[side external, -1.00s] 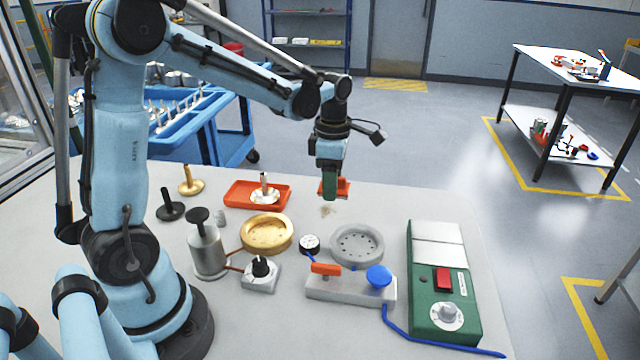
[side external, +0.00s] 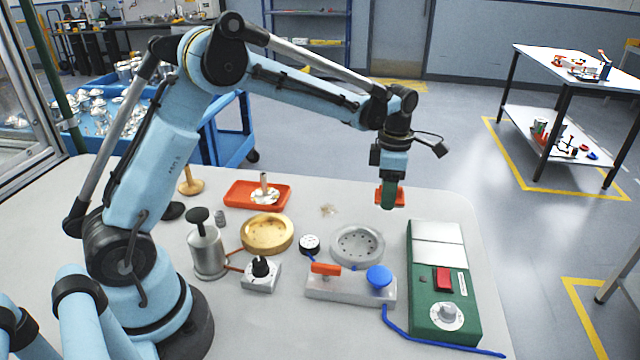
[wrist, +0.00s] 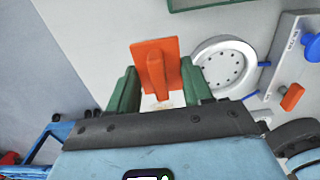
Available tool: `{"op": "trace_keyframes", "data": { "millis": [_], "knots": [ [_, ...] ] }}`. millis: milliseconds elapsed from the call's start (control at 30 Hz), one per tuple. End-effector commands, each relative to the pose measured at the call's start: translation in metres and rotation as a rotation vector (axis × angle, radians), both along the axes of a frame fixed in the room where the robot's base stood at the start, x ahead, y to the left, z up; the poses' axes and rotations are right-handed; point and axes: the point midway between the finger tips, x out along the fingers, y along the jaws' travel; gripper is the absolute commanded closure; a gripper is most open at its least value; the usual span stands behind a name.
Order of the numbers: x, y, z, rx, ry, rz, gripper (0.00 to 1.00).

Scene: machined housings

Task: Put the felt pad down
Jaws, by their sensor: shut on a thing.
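The felt pad (side external: 379,196) shows as an orange-red plate with a raised grip along its middle. My gripper (side external: 391,192) is shut on it and holds it above the far part of the table, left of the green box's far end. In the wrist view the pad (wrist: 146,58) lies between and beyond the green fingers of my gripper (wrist: 160,92). The pad's underside is hidden. In the side view the fingers cover part of it.
A grey round dish (side external: 357,245) and a green box with a red switch (side external: 443,290) stand nearby. A red tray (side external: 235,204) lies farther left. A small tan patch (side external: 328,210) marks the tabletop. The far right table surface (side external: 455,205) is clear.

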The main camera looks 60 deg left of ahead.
Motion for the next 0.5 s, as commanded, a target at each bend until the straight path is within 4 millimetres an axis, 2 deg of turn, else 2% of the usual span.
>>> {"op": "trace_keyframes", "data": {
  "millis": [33,200,367,500],
  "knots": [
    [0.004,0.009,-0.006,0.000,0.000,0.003,0.88],
    [0.013,0.027,-0.018,0.000,0.000,0.001,0.88],
    [0.015,0.030,-0.027,0.000,0.000,-0.002,0.88],
    [0.014,0.030,-0.047,0.000,0.000,-0.002,0.88]
  ]
}}
